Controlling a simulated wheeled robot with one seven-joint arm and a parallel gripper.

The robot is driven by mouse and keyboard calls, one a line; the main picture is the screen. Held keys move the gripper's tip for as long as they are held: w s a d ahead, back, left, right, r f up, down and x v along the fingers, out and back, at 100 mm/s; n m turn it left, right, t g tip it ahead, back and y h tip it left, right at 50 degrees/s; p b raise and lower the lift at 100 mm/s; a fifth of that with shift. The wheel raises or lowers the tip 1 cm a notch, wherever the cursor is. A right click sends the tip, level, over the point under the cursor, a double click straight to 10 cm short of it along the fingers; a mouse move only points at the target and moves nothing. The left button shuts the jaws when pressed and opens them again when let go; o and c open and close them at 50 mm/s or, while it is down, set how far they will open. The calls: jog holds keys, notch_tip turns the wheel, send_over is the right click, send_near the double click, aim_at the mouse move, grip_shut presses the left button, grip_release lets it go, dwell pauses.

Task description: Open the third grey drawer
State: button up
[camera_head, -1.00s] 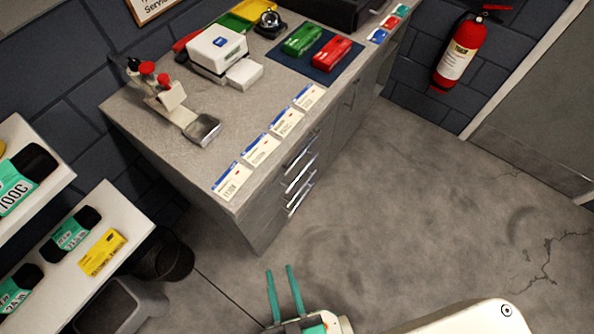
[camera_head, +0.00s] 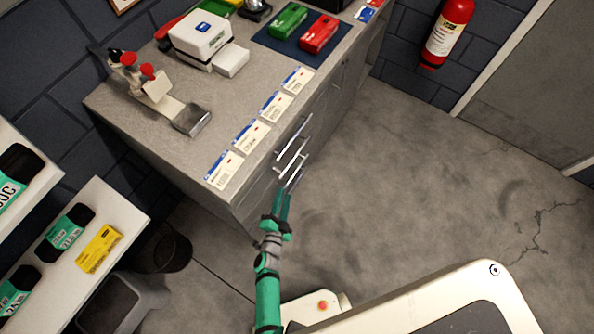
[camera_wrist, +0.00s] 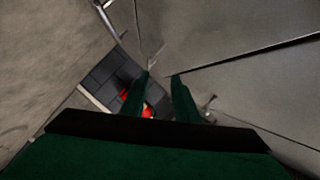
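The grey drawers are in the front of the grey bench cabinet (camera_head: 250,210) in the head view, marked by a stack of bar handles (camera_head: 292,158). The lowest visible handle (camera_head: 294,179) is close to my fingertips; I cannot tell whether they touch. All drawers look shut. My gripper (camera_head: 283,203) points up toward the handles, beside the cabinet front. In the wrist view its two green fingers (camera_wrist: 161,75) are apart with nothing held between them. The grey cabinet surface (camera_wrist: 250,85) fills the right of that view, and a metal bar (camera_wrist: 106,18) shows at upper left.
White label cards (camera_head: 252,133) line the bench top edge. A clamp tool (camera_head: 160,92) and a white box (camera_head: 200,38) stand on the bench. A black bin (camera_head: 165,250) and shelves (camera_head: 110,205) are at left. The floor (camera_head: 400,180) to the right is clear.

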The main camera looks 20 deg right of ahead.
jog(key=m, duration=0.1)
send_near(297, 171)
jog(key=shift+g+h, duration=0.3)
jog(key=x, duration=1)
jog(key=shift+w+a+f, duration=0.15)
jog(key=shift+w, duration=0.1)
grip_shut()
